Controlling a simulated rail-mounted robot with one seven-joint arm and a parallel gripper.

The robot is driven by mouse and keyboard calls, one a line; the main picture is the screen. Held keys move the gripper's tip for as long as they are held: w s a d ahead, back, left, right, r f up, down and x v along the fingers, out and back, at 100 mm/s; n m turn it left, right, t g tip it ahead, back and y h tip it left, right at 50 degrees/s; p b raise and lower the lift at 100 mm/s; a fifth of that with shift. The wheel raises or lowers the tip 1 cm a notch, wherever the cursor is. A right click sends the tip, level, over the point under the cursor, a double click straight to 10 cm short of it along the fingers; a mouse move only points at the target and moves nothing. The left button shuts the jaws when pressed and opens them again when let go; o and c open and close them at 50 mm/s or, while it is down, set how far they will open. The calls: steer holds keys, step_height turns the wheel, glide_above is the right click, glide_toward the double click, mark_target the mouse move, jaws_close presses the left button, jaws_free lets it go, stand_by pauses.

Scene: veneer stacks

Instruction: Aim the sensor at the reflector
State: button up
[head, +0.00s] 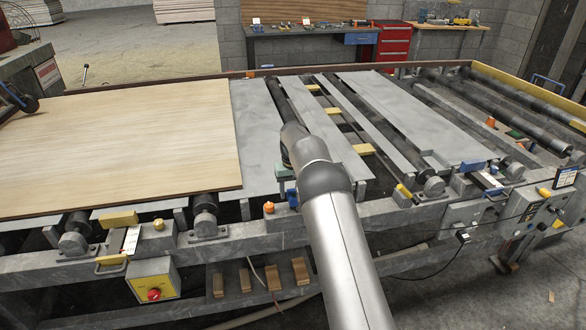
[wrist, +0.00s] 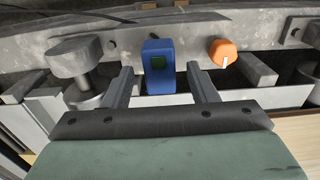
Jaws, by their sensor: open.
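A small blue block with a dark green window, which looks like the sensor (wrist: 158,76), sits at the grey frame rail in the wrist view. My gripper (wrist: 159,68) is open, with one finger on each side of the blue block and gaps visible on both sides. In the head view the blue block (head: 293,198) shows just beside my forearm at the front rail, and my gripper is mostly hidden by the arm. I cannot tell which item is the reflector; a small orange piece (head: 490,122) stands on the rail farther right.
An orange knob with a white mark (wrist: 223,52) is close right of the blue block in the wrist view. A wood veneer sheet (head: 120,140) lies on the left. Rollers (head: 205,215) and grey plates (head: 410,110) fill the frame. A control box (head: 153,285) hangs at front left.

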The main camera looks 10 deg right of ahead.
mark_target(293, 193)
step_height(293, 193, up, 16)
steer(key=shift+p, duration=0.3)
steer(key=shift+f, duration=0.15)
steer(key=s+r, duration=0.4)
steer(key=s, duration=0.7)
steer(key=s+r, duration=0.3)
steer(key=s, duration=0.8)
steer(key=s+f, duration=0.5)
steer(key=s, duration=0.8)
steer(key=s+f, duration=0.4)
steer(key=s, duration=0.9)
steer(key=shift+s+f+m+t, duration=0.2)
steer(key=shift+f+m+t, duration=0.1)
steer(key=shift+f, duration=0.1)
